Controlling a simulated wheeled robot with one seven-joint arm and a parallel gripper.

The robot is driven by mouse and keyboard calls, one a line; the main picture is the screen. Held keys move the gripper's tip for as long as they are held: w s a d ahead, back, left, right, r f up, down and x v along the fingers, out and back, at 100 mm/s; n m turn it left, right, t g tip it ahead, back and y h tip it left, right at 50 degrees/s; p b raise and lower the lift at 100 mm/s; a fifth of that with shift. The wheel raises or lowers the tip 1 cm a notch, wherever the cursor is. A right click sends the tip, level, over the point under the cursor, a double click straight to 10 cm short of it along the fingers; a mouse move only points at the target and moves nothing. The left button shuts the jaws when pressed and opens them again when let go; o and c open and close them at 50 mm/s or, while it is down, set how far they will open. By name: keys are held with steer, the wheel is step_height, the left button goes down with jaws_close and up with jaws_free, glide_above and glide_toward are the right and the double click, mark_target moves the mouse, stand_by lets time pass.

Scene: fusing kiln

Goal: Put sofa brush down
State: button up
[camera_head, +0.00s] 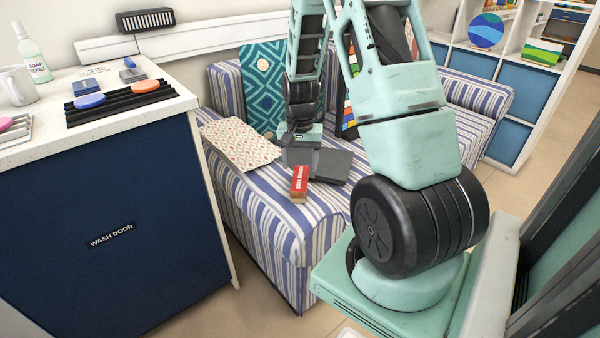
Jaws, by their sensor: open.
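The sofa brush (299,184) is a small block with a red, lettered top and a pale wooden-looking side. It appears to rest on the near part of the blue-and-white striped sofa (262,208). My gripper (314,165) is low over the sofa, just behind the brush, with its jaws open. Its dark grey parts are close to the brush's far end. I cannot tell whether they touch it. My arm hides part of the sofa's middle and right side.
A patterned cloth (240,146) lies on the sofa left of the brush. A teal cushion (262,88) leans behind. A counter (35,138) with a bottle, mug and black rack stands at left. A shelf unit (511,75) stands at back right.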

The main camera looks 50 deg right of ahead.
mark_target(300, 177)
step_height(300, 177, up, 5)
steer(key=shift+r+p, duration=0.15)
steer(key=shift+p, duration=0.2)
steer(key=a+r+n+y, duration=0.1)
steer(key=a+r+n, duration=0.3)
steer(key=a, duration=0.9)
steer(key=a+r+n, duration=0.2)
steer(key=a+n, duration=0.3)
steer(key=a, duration=0.7)
steer(key=s+a+r+n, duration=0.1)
steer(key=s+a+n, duration=0.4)
steer(key=s+a, duration=0.2)
steer(key=s+a+r+n, duration=0.2)
steer(key=s+a+n, duration=0.3)
steer(key=s+a, duration=0.3)
steer(key=shift+s+a+r+n, duration=0.3)
steer(key=shift+s, duration=0.8)
step_height(300, 177, up, 15)
steer(key=p, duration=1.4)
steer(key=shift+f+p, duration=0.2)
steer(key=shift+p, duration=0.1)
